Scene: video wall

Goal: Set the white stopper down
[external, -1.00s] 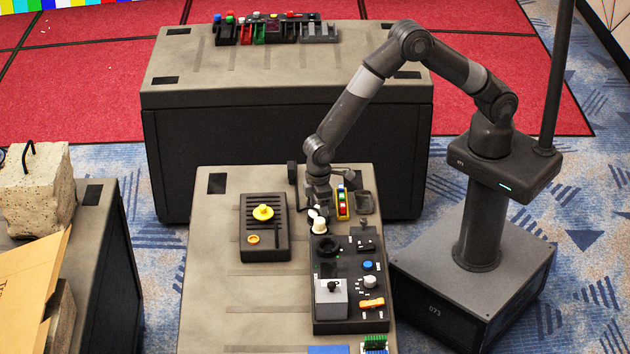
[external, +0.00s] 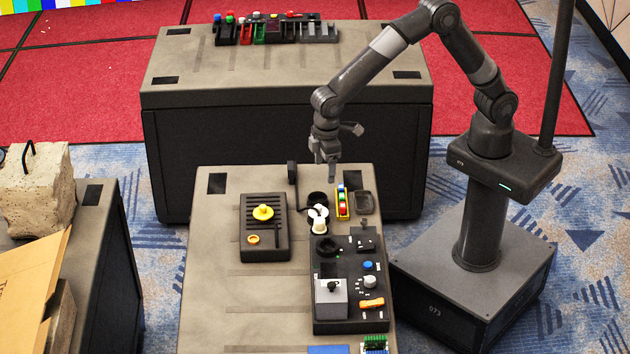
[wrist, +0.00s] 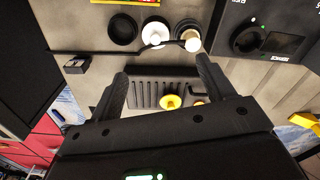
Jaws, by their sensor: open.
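The white stopper (external: 320,227) sits at the nearest of three small round holders in a row on the near table, just beyond the black control box. It also shows in the wrist view (wrist: 192,43), over a tan-rimmed holder. I cannot tell how deep it sits. The middle holder is white (wrist: 155,33) and the far one is a black ring (wrist: 122,29). My gripper (external: 327,176) is raised above the far end of the table, away from the stopper. Its fingers are apart and empty in the wrist view (wrist: 161,72).
The black control box (external: 345,253) stands close in front of the stopper. A slotted panel with a yellow knob (external: 263,212) lies to the left. A colored-block holder (external: 342,202) and a dark tray (external: 364,203) are to the right.

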